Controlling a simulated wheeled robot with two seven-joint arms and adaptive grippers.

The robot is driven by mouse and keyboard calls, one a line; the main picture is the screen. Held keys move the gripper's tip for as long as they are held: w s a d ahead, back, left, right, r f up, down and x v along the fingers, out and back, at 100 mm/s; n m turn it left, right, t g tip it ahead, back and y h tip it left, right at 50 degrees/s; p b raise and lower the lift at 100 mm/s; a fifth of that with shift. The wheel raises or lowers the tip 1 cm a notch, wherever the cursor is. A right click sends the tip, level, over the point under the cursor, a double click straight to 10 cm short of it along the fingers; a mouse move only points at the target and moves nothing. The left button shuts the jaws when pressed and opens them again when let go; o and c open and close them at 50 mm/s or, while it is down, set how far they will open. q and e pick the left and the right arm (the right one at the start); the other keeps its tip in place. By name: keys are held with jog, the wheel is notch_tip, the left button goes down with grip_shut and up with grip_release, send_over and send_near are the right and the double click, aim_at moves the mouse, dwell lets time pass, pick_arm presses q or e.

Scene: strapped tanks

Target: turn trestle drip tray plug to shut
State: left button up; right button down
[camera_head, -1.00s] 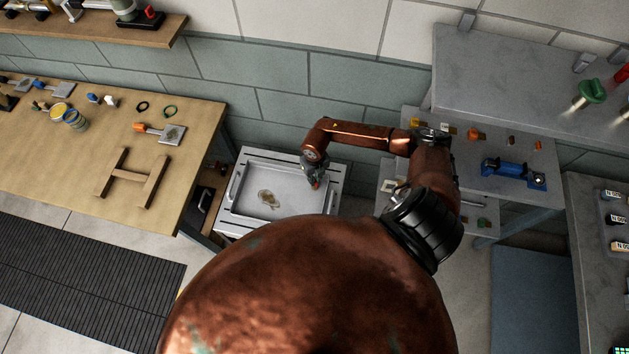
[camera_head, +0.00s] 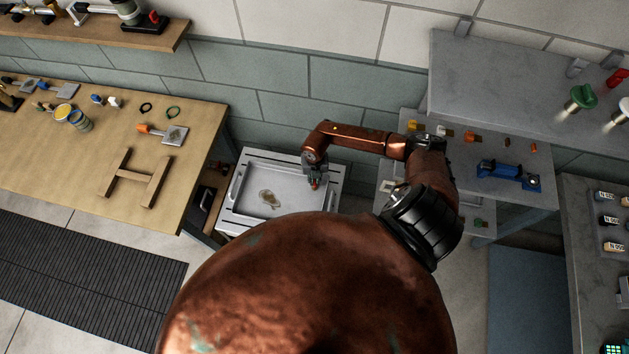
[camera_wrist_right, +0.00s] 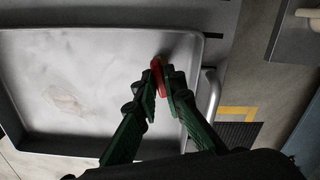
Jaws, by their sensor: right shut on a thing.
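The trestle drip tray (camera_head: 240,208) is a shallow grey metal tray with a brownish stain, seen below the wall in the head view. It also fills the left of the right wrist view (camera_wrist_right: 60,50). The red plug (camera_wrist_right: 157,68) is at the tray's right part, between my fingertips. My left gripper is not in view.
A wooden bench (camera_head: 60,150) with tools and a wooden frame (camera_head: 140,180) stands left of the tray. A grey shelf (camera_head: 500,80) and a lower shelf with a blue tool (camera_head: 510,175) are at the right. A handle (camera_wrist_right: 212,95) stands at the tray's edge.

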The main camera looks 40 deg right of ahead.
jog(key=shift+s+f+m, duration=0.1)
jog(key=shift+s+m, duration=0.05)
jog(key=shift+m, duration=0.45)
jog(key=shift+p, duration=0.35)
jog(key=shift+m+p, duration=0.55)
jog(key=shift+m, duration=0.15)
jog(key=c, duration=2.5)
grip_release()
jog(key=o, duration=0.6)
jog(key=shift+c, duration=0.2)
